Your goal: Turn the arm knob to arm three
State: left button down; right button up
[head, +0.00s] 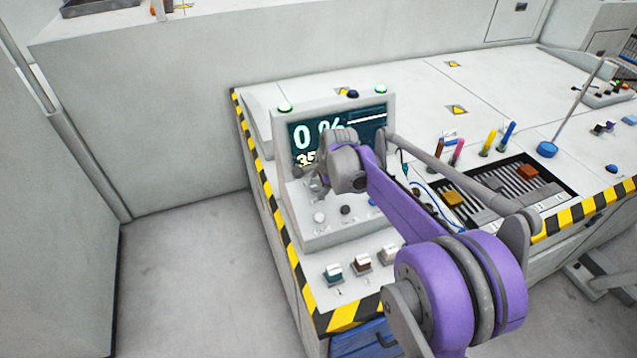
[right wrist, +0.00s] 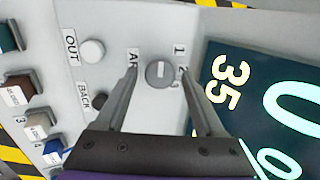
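The arm knob (right wrist: 161,75) is a round grey knob with a pale bar across its face. It sits on the light panel between a partly covered "AR" label and the numerals 1, 2 and 3. My right gripper (right wrist: 157,70) is open, its two fingertips on either side of the knob, with a gap showing on both sides. In the head view, my right gripper (head: 314,184) is in front of the control box (head: 283,160), and the knob is hidden behind it. I cannot tell which numeral the bar points to. My left gripper is not in view.
The screen (head: 372,121) reads "0 %" and "35". A white button (right wrist: 93,52) labelled OUT and a dark button (right wrist: 100,101) labelled BACK sit beside the knob. Several labelled square buttons (head: 333,273) lie in front of the box. Coloured pens (head: 489,142) stand to the right.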

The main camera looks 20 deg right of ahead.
dwell(0.3)
jog(key=v, duration=1)
jog(key=shift+s+r, duration=0.2)
jog(key=shift+r, duration=0.15)
